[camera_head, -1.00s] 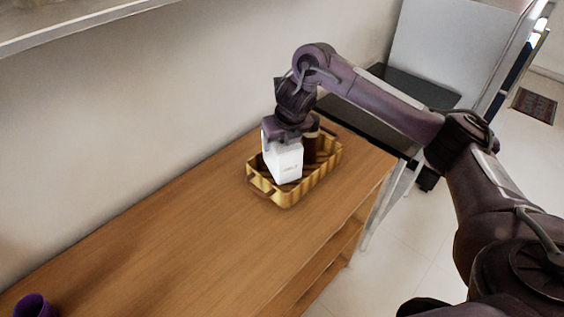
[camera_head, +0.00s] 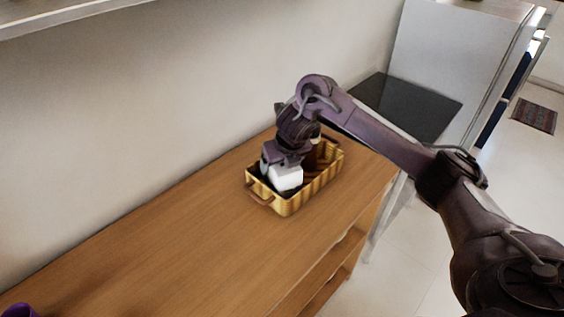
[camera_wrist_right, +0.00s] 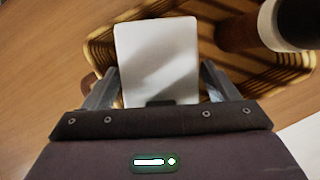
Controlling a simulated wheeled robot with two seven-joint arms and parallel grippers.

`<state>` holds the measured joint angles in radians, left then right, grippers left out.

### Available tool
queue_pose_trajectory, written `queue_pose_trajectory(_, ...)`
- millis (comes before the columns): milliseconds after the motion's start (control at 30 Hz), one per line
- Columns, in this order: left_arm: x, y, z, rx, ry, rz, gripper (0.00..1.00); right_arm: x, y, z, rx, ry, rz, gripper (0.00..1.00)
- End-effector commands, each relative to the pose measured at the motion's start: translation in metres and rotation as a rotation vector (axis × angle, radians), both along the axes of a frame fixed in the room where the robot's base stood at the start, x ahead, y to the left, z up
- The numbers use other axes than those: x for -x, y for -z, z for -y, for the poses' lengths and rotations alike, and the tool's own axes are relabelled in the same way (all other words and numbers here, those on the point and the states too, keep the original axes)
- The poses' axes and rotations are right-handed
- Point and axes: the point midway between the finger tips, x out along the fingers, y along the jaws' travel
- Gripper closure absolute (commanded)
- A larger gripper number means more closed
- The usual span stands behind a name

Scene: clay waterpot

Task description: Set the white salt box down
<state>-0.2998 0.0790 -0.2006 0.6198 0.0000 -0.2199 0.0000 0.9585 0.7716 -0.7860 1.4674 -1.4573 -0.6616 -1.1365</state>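The white salt box (camera_head: 284,178) is upright inside the yellow-brown basket (camera_head: 289,203), near its left end. Only its upper part shows above the basket rim, and I cannot tell whether its base touches the bottom. My right gripper (camera_head: 272,165) is over the box from above. In the right wrist view, the white box (camera_wrist_right: 157,62) stands between the two fingers (camera_wrist_right: 160,88), one at each side, and they appear closed on it.
A dark brown bottle or jar (camera_wrist_right: 240,22) stands in the basket beside the box. The wooden counter (camera_head: 200,230) is clear left of the basket. A wall runs behind the counter.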

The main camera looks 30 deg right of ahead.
Motion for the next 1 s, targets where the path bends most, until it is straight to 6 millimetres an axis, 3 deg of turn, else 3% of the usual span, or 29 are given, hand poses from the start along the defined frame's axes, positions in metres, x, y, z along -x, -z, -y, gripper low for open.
queue_pose_trajectory(367, 0.001, -0.003, -0.001, -0.001, 0.0, -0.002, 0.37, 0.0, -0.005, 0.0, 0.0, 0.001, 0.001, 0.13)
queue_pose_trajectory(800, 0.001, -0.049, -0.001, -0.001, 0.0, -0.001, 0.37, 0.03, -0.085, -0.001, 0.003, -0.001, 0.006, 0.13)
queue_pose_trajectory(1000, 0.001, -0.059, -0.001, -0.001, 0.0, -0.001, 0.37, 0.042, -0.108, -0.002, 0.002, 0.0, 0.003, 0.13)
